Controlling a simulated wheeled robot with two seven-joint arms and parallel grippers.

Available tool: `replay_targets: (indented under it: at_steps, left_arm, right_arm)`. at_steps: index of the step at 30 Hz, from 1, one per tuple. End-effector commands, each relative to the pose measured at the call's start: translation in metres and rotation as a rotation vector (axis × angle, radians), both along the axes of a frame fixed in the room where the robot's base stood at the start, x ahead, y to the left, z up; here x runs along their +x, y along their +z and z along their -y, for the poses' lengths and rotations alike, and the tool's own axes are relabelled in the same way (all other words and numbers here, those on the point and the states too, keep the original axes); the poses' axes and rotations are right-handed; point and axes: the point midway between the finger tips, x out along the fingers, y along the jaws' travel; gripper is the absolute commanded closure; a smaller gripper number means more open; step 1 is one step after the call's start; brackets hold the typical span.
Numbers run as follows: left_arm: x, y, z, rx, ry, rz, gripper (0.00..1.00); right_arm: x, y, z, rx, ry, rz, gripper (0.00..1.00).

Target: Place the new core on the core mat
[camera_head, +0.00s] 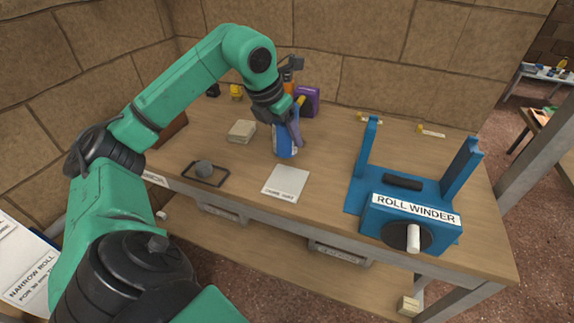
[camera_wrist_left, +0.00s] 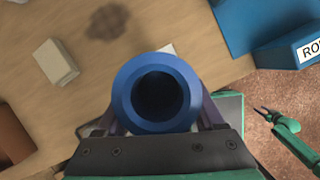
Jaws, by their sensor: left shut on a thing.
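The new core is a blue hollow tube (camera_head: 285,146), held upright by my left gripper (camera_head: 291,120), which is shut on it. Its round open end (camera_wrist_left: 122,92) faces the camera in the left wrist view. The core mat (camera_head: 286,184) is a pale square with a printed label near the table's front edge. In the head view the core's lower end shows just behind the mat's far edge; its height above the table is hard to tell. My right gripper (camera_wrist_left: 268,115) shows small at the right of the wrist view; its jaw state is unclear.
A blue roll winder (camera_head: 412,222) stands to the right of the mat. Bare tabletop lies between mat and winder.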

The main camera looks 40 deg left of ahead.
Motion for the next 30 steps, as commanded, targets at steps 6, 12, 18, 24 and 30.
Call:
replay_targets:
  at_steps: [6,12,18,24,30]
  left_arm:
    - [0.0,-0.065,0.0,0.002,-0.001,-0.003,0.88]
    - [0.0,-0.1,0.0,0.002,-0.002,-0.004,0.88]
    - [0.001,-0.105,0.0,0.0,-0.002,0.002,0.88]
    - [0.001,-0.11,0.0,0.0,-0.002,0.001,0.88]
    - [0.001,-0.108,0.0,-0.001,-0.003,0.001,0.0]
  right_arm:
    - [0.0,-0.03,0.0,0.0,0.0,0.0,0.5]
    - [0.001,-0.043,0.0,-0.001,0.0,0.001,0.5]
    - [0.002,-0.043,0.0,0.0,0.0,0.003,0.5]
    - [0.003,-0.047,0.0,0.0,0.0,0.005,0.5]
    - [0.003,-0.045,0.0,0.0,0.0,0.006,0.5]
